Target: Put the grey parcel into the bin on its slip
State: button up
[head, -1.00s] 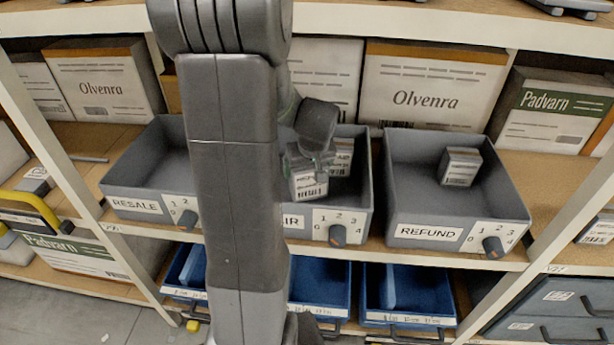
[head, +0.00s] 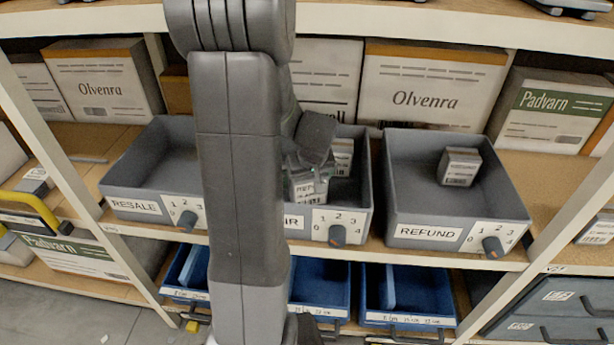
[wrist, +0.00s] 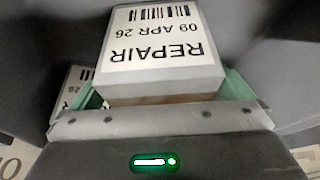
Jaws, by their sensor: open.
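The grey parcel (head: 308,187) has a white slip with a barcode, and the slip reads REPAIR in the wrist view (wrist: 152,50). It is inside the middle grey bin (head: 364,200), whose label is partly hidden by my arm and shows only "IR". My gripper (head: 318,168) is down in this bin at the parcel. Its green-lined fingers are open, one on each side of the parcel's near end in the wrist view (wrist: 162,92). I cannot tell whether the parcel rests flat on the bin floor.
Another labelled parcel (head: 343,154) is in the middle bin behind. The RESALE bin (head: 135,206) is on the left. The REFUND bin (head: 402,228) on the right holds one small parcel (head: 459,166). Olvenra boxes (head: 420,88) stand behind; blue bins (head: 408,290) are below.

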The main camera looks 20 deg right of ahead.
jog(key=v, duration=1.2)
jog(key=shift+w, duration=0.1)
